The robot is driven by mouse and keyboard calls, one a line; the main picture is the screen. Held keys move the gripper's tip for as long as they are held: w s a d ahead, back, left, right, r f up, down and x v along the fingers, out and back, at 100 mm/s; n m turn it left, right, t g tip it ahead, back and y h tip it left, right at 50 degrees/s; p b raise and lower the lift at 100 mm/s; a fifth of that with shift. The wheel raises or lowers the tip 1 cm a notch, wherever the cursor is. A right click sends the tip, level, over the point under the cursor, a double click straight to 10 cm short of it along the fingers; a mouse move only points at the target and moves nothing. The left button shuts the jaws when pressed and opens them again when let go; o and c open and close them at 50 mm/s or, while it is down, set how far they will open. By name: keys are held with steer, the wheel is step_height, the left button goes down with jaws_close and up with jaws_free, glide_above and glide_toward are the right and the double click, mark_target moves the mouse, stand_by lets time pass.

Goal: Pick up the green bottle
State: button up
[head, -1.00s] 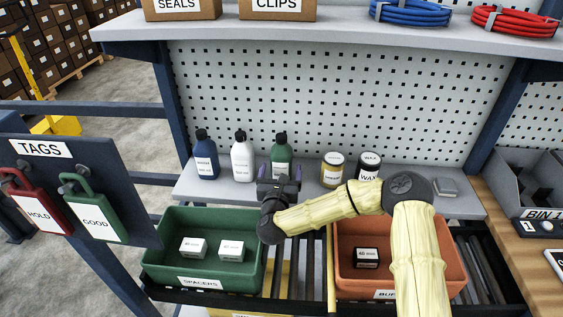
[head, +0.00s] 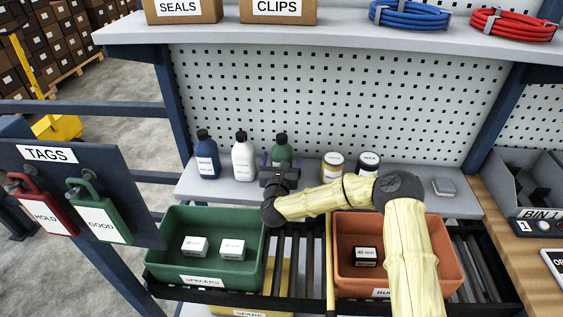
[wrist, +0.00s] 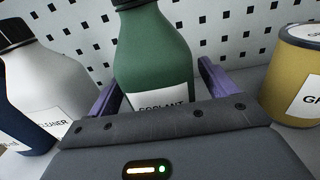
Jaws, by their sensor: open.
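The green bottle (head: 282,150) stands upright on the grey shelf, with a dark cap and a white label. In the wrist view the green bottle (wrist: 155,60) fills the middle, and its label reads "COOLANT". My gripper (head: 281,160) is open at the bottle. Its purple fingers (wrist: 157,88) lie one on each side of the bottle, with a small gap seen on the right. The bottle's lower part is hidden behind the gripper body.
A white bottle (head: 242,158) and a blue bottle (head: 207,157) stand to the left. A yellow tin (head: 332,167) and a black tin (head: 368,164) stand to the right. A pegboard (head: 330,100) is behind. Green (head: 160,256) and orange (head: 345,284) bins are below.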

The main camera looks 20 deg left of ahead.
mark_target(282, 135)
steer(key=shift+r, duration=0.1)
steer(key=c, duration=1.5)
steer(key=shift+r, duration=0.1)
step_height(282, 135, up, 10)
steer(key=shift+f+b, duration=0.1)
steer(key=shift+b, duration=0.6)
steer(key=shift+w, duration=0.1)
